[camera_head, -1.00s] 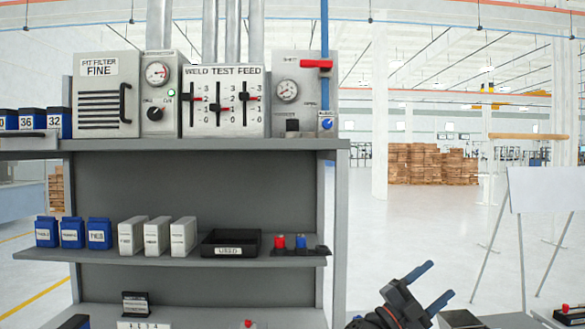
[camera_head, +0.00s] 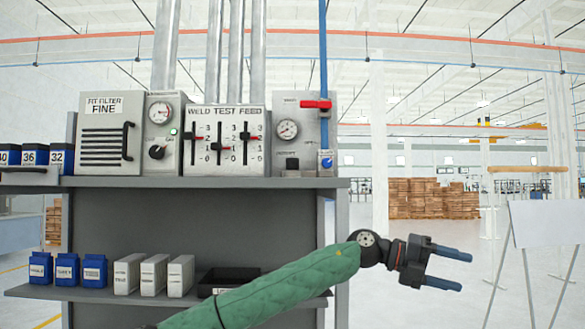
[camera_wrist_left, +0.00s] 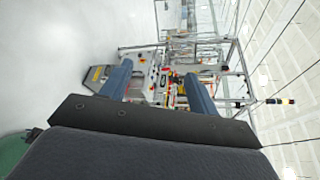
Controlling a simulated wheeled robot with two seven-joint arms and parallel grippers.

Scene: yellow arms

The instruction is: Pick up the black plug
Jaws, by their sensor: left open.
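I cannot make out a black plug for certain in the head view. The place on the middle shelf (camera_head: 60,291) where small red, blue and black pieces stood a second ago is now covered by my left arm's green sleeve. My left gripper (camera_head: 464,271) is open and empty, in the air to the right of the shelf unit, with its two blue-grey fingers pointing right. In the left wrist view its fingers (camera_wrist_left: 158,70) stand apart with nothing between them; distant equipment shows beyond. My right gripper is in neither view.
A black bin (camera_head: 228,277) sits on the middle shelf, partly behind my arm. White boxes (camera_head: 154,275) and blue containers (camera_head: 67,269) stand left of it. The upper shelf holds a slider panel (camera_head: 224,141) and a gauge box (camera_head: 300,130). A white board (camera_head: 548,222) stands far right.

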